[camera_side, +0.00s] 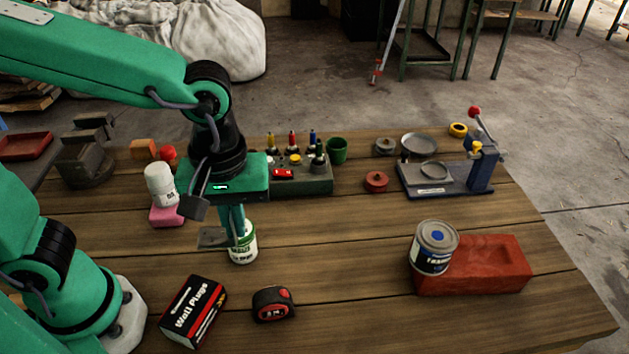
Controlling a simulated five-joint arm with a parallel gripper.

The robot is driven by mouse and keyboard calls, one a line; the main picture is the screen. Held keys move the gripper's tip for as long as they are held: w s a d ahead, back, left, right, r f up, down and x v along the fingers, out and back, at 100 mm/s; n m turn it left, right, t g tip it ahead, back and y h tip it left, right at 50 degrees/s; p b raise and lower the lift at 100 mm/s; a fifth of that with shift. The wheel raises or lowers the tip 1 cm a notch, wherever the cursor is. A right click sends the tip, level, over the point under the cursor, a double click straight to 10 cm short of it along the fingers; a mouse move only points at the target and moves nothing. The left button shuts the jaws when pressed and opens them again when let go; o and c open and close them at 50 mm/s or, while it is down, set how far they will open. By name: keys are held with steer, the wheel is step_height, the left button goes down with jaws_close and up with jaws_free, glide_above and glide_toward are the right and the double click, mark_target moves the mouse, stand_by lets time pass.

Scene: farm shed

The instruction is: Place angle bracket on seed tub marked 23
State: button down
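My gripper (234,236) points down at the left middle of the bench, its green fingers close together. A grey metal piece that looks like the angle bracket (211,237) is at the fingertips, sticking out to the left; the fingers appear shut on it. A white and green tub (243,254) stands upright directly behind and below the fingers, partly hidden by them; I cannot tell if the bracket touches it. A white tub (159,184) with a small dark marking sits tilted on a pink block (166,216). I cannot read a 23 on either tub.
A Wall Plugs box (193,312) and tape measure (273,303) lie in front. The bench centre is clear.

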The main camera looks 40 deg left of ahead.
glide_above(253, 227)
step_height(253, 227, down, 7)
steer(key=shift+r, duration=0.1)
steer(key=shift+f, duration=2)
steer(key=shift+f, duration=0.1)
steer(key=c, duration=2.1)
jaws_free()
steer(key=shift+f, duration=0.1)
steer(key=o, duration=0.4)
step_height(253, 227, up, 12)
steer(key=shift+r, duration=0.2)
